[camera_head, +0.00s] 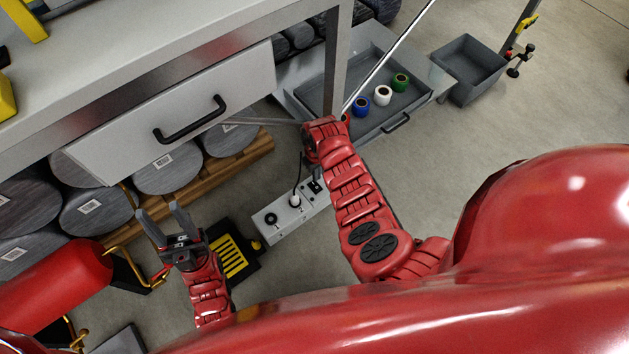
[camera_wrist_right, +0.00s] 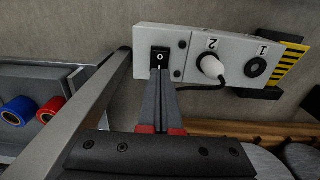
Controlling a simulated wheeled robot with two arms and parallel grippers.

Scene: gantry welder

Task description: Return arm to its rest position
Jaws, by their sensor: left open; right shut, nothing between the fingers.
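My right arm (camera_head: 350,190) reaches up the middle of the head view, its hand beside the table leg. Its fingers are not clearly seen there. In the right wrist view my right gripper (camera_wrist_right: 160,75) is shut and empty, its tips in line with the black rocker switch (camera_wrist_right: 160,56) on a white power box (camera_wrist_right: 188,75). I cannot tell whether they touch it. The box also shows in the head view (camera_head: 280,225). My left gripper (camera_head: 162,220) is open and empty at lower left, fingers pointing up the picture.
A white plug (camera_wrist_right: 210,66) sits in socket 2. A grey table with a drawer (camera_head: 185,130) stands above my left arm. An open drawer (camera_head: 385,125) holds coloured rolls. A grey bin (camera_head: 468,68) stands beyond. A red cylinder (camera_head: 55,285) is at left. Floor at right is clear.

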